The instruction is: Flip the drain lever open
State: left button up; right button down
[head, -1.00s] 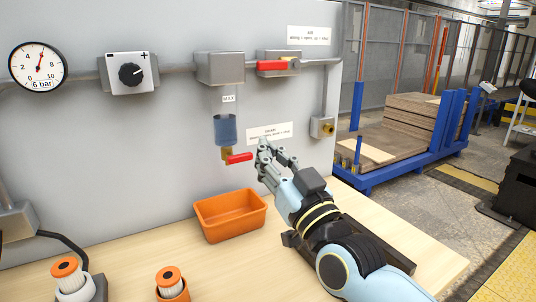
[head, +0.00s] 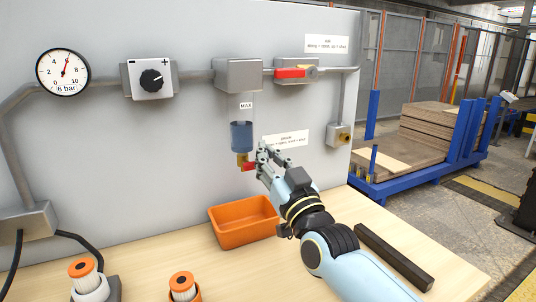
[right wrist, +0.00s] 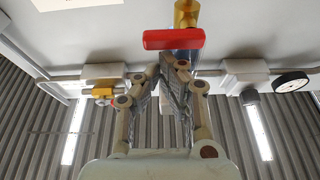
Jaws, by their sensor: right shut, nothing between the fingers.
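The red drain lever (head: 249,167) sits on the brass drain valve (head: 242,159) under the blue filter bowl (head: 241,136). It points right, roughly level along the panel, and its right end is partly hidden by my right gripper (head: 263,156). My right gripper (right wrist: 173,63) is shut and empty. I cannot tell whether it touches the lever. My left gripper is not in view.
An orange bin (head: 244,222) stands on the wooden bench (head: 225,275) below the valve. A second red lever (head: 290,73) is on the pipe above right. The pressure gauge (head: 63,72) and regulator knob (head: 151,78) are at left. Filter cartridges (head: 83,270) stand in front.

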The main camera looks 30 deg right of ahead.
jog(key=shift+m, duration=0.4)
jog(key=shift+d+f+m+h+p, duration=0.15)
jog(key=shift+m+h+p, duration=0.25)
jog(key=shift+m, duration=0.2)
jog(key=shift+d+f+m+h+p, duration=0.15)
jog(key=shift+m+h+p, duration=0.15)
jog(key=shift+m+p, duration=0.25)
notch_tip(320, 180, down, 5)
jog(key=m+g+h+p, duration=0.1)
jog(key=m+p, duration=0.1)
jog(key=m, duration=0.3)
jog(key=m+g+h+p, duration=0.1)
jog(key=m+g+p, duration=0.1)
jog(key=m, duration=0.4)
jog(key=m+g+h+p, duration=0.1)
jog(key=m+h+p, duration=0.1)
jog(key=m, duration=0.4)
jog(key=shift+a+g+p, duration=0.15)
jog(key=shift+g+p, duration=0.25)
jog(key=shift+p, duration=0.15)
jog(key=shift+r, duration=0.1)
